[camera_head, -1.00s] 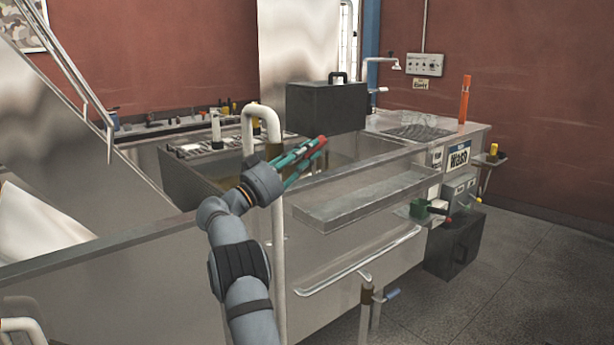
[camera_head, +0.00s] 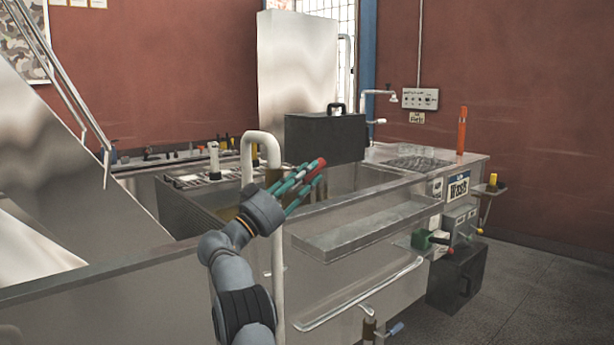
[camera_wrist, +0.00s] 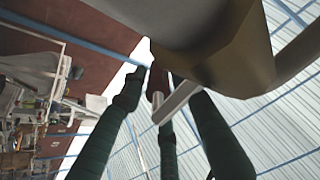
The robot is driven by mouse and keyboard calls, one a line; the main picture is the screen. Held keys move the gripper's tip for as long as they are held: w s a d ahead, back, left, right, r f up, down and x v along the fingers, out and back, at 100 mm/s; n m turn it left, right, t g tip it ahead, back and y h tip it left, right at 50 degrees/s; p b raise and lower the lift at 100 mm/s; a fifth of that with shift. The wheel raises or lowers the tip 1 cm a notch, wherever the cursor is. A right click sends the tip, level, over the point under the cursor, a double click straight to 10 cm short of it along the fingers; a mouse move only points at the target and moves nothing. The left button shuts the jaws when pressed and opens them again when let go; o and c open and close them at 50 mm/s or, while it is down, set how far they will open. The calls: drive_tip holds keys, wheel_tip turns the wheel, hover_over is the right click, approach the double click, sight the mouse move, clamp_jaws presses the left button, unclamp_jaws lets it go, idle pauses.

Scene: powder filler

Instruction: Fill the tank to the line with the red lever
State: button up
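My gripper (camera_head: 308,178) has long dark green fingers and points up and right beside the bent white pipe (camera_head: 277,240), in front of the metal basin. A red piece (camera_head: 318,163), seemingly the red lever, shows at the fingertips. In the wrist view, the fingers (camera_wrist: 150,85) converge around a dark reddish bar (camera_wrist: 157,80). A pale stub and a brass-coloured body (camera_wrist: 235,55) are close by. I cannot tell whether the fingers are closed on the bar. An open metal tank or basin (camera_head: 178,207) stands behind my arm. No fill line can be made out.
A shallow metal tray (camera_head: 350,240) juts from the basin's front, with a handrail (camera_head: 360,293) below. A blue-handled valve (camera_head: 395,329) stands low in front. A dark box (camera_head: 325,138) sits at the back. Floor (camera_head: 545,290) on the right is clear.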

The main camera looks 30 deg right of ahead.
drive_tip(key=shift+f, duration=0.1)
drive_tip(key=v, duration=1.2)
